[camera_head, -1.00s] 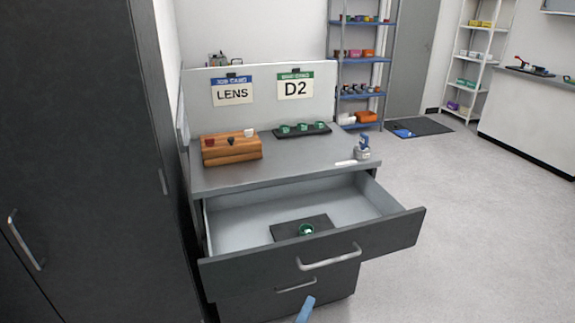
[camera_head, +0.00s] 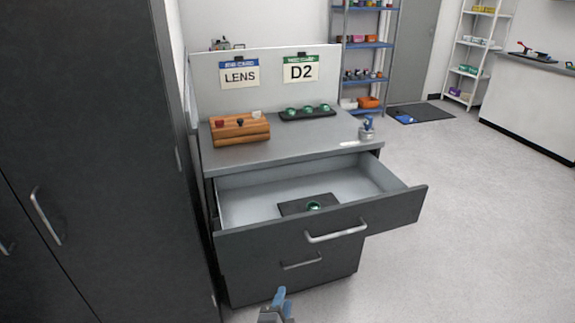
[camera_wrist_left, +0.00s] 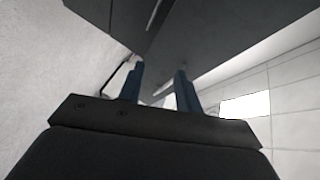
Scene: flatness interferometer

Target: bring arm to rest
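My left gripper (camera_head: 281,298) shows at the bottom edge of the head view, in front of the drawer cabinet and below its open drawer. In the left wrist view its two blue fingers (camera_wrist_left: 159,75) stand apart with nothing held between them. The dark underside or front of furniture (camera_wrist_left: 220,35) fills the upper part of that view. My right gripper is not in view.
The upper drawer (camera_head: 390,212) stands open, with a green-rimmed lens (camera_head: 314,206) on a dark mat inside. The grey cabinet top (camera_head: 290,145) bears a wooden block (camera_head: 240,132) and a dark lens tray (camera_head: 293,115). A tall dark cabinet (camera_head: 90,130) stands left; floor (camera_head: 460,230) is clear right.

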